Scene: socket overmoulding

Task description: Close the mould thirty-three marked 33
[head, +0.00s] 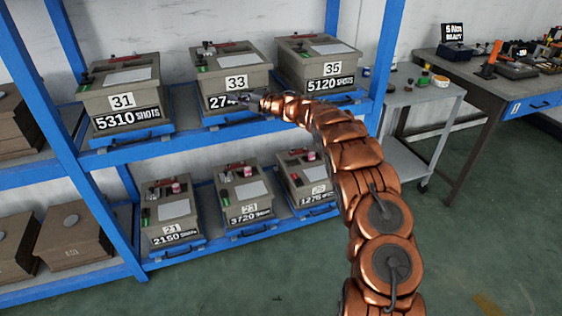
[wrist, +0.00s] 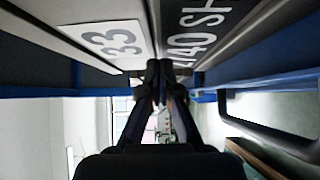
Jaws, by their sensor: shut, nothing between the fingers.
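The mould thirty-three (head: 258,77) is a beige-grey block on the upper shelf, between moulds 31 and 35. A white plate marked 33 is on its front, with a dark shot-count plate below it, partly hidden by my arm. My gripper (head: 240,98) is at the front of this mould, over the count plate. In the wrist view the 33 plate (wrist: 103,42) and part of the count plate (wrist: 202,30) show close up, turned sideways. My gripper (wrist: 166,72) is shut and empty, its fingertips at the count plate. I cannot tell whether they touch, or whether the mould is fully closed.
Mould 31 (head: 122,92) and mould 35 (head: 318,62) stand close on either side. Moulds 21, 23 and another fill the shelf below. Blue rack posts (head: 388,50) frame the shelves. A grey side table (head: 425,97) stands at the right. Floor in front is clear.

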